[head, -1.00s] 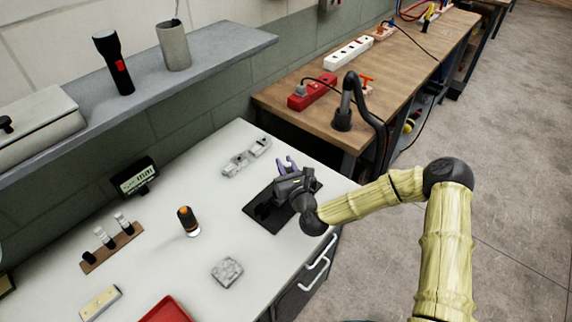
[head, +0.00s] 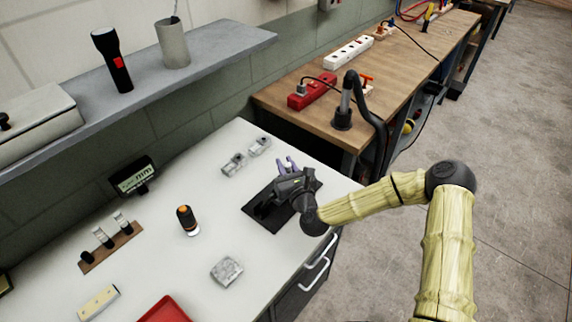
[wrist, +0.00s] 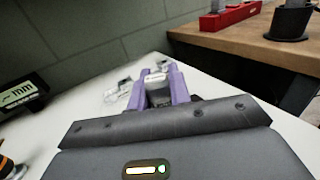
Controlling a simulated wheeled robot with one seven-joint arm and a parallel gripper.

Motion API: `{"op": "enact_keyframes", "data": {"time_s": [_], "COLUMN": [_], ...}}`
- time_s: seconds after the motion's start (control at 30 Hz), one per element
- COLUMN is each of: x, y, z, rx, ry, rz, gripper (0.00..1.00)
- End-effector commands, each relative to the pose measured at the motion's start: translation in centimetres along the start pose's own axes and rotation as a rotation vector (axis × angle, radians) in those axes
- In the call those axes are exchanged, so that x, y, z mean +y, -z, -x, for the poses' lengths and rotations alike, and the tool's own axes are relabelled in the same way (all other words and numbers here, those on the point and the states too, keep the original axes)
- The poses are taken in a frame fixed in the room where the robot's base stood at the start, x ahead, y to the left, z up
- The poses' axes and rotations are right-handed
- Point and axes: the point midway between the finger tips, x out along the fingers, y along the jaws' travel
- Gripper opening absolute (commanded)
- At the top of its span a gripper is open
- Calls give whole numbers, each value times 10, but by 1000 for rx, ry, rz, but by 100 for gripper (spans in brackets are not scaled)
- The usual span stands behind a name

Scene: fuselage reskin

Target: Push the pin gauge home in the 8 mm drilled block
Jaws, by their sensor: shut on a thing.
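My gripper (head: 288,162) has purple fingers and is at the far right part of the white bench, over the dark mat (head: 251,209). In the wrist view the fingers (wrist: 158,83) are shut on a small grey piece (wrist: 159,96) with a paler far end. I cannot tell whether this is the pin gauge. Two small grey metal pieces, a nearer one (head: 233,164) and a farther one (head: 259,146), lie left of and beyond my gripper, apart from it. Either may be a drilled block; no hole or size mark is readable.
A square grey block (head: 227,271) and a red tray (head: 165,310) are nearer on the bench. An orange-topped black item (head: 187,220), a wooden rack (head: 112,248) and a display marked mm (head: 134,177) stand to the left. A wooden bench (head: 380,70) lies beyond.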

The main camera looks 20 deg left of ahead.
Motion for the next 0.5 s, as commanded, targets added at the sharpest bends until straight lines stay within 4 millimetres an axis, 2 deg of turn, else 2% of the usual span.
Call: {"op": "enact_keyframes", "data": {"time_s": [0.5], "x": [-1], "y": [9], "z": [0], "rx": [-1], "ry": [2], "rz": [0], "gripper": [0]}}
